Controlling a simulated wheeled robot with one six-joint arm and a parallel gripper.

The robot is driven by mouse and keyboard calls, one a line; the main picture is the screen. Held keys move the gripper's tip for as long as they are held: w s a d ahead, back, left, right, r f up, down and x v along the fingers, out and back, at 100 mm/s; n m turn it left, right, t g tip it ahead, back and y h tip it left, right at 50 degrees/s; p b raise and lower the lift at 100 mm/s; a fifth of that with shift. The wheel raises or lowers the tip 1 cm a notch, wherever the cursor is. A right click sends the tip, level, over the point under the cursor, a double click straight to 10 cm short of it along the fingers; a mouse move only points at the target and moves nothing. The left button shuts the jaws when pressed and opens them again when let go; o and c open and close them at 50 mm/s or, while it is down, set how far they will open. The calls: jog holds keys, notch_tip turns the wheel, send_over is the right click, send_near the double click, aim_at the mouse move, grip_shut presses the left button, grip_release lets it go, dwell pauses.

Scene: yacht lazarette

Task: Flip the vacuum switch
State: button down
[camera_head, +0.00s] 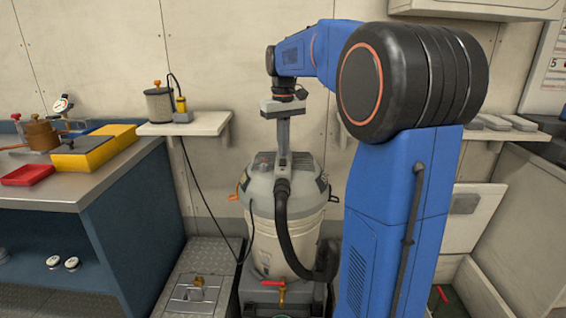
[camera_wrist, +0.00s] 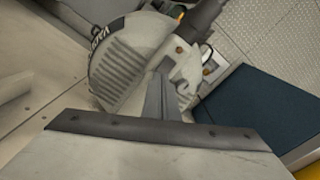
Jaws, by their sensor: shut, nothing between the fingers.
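In the wrist view my gripper (camera_wrist: 158,80) shows as a grey finger shape in front of the ribbed vacuum lid (camera_wrist: 122,62). Whether the tips touch the lid I cannot tell. I cannot make out the switch in either view; the gripper may hide part of the lid.
A small wall shelf (camera_head: 188,124) with a canister stands close left of my gripper; a black cord hangs from it. A workbench (camera_head: 70,193) with yellow boxes is at left. The vacuum's dark hose (camera_head: 285,225) runs down its front. The wall is close behind.

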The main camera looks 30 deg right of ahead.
aim_at(283, 159)
jog(key=shift+f, duration=0.15)
notch_tip(283, 159, up, 7)
dwell(1.2)
dwell(0.5)
jog(key=s+a+f+t, duration=0.1)
jog(key=s+a+f, duration=0.35)
jog(key=s, duration=0.35)
jog(key=s+a+f+t, duration=0.1)
jog(key=s+a+f, duration=0.2)
jog(key=s+a, duration=0.4)
jog(key=s+a+f+t, duration=0.2)
jog(key=s+a+f, duration=0.2)
jog(key=s+f, duration=0.9)
jog(key=shift+s+a+f+n+t, duration=0.15)
jog(key=shift+s+f+n+t, duration=0.25)
jog(key=shift+s, duration=0.7)
